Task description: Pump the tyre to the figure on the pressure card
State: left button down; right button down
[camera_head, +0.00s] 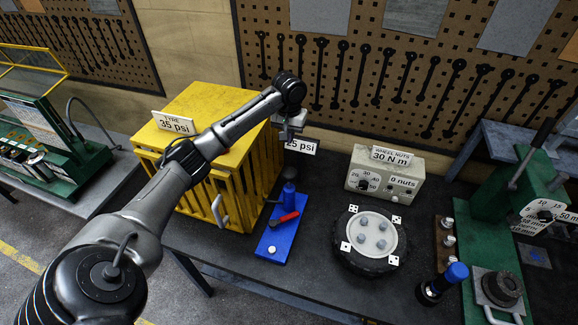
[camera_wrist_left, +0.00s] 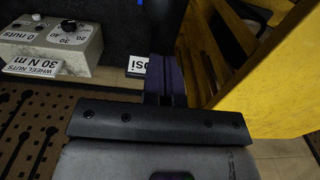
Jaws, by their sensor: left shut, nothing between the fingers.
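The pressure card (camera_head: 175,123) reads "TYRE 35 psi" and stands on top of the yellow slatted cage (camera_head: 215,105). My left gripper (camera_head: 288,133) is shut and empty, fingers down, beside the cage's right side and in front of that sign. Its closed fingers show in the left wrist view (camera_wrist_left: 166,78). A blue base (camera_head: 270,243) with a red lever (camera_head: 284,219) lies below it. My right gripper is not in view.
A wheel (camera_head: 371,243) lies flat on the dark bench, right of the blue base. A grey box (camera_head: 385,172) marked "WHEEL NUTS 30 N m" stands behind it. A green press (camera_head: 506,190) stands at right. A pegboard (camera_head: 400,60) with tools rises behind.

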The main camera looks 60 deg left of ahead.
aim_at(289, 171)
pick_arm(q)
notch_tip(289, 171, down, 14)
jog(key=p, duration=0.3)
jog(key=shift+r, duration=0.25)
jog(key=shift+f, duration=0.15)
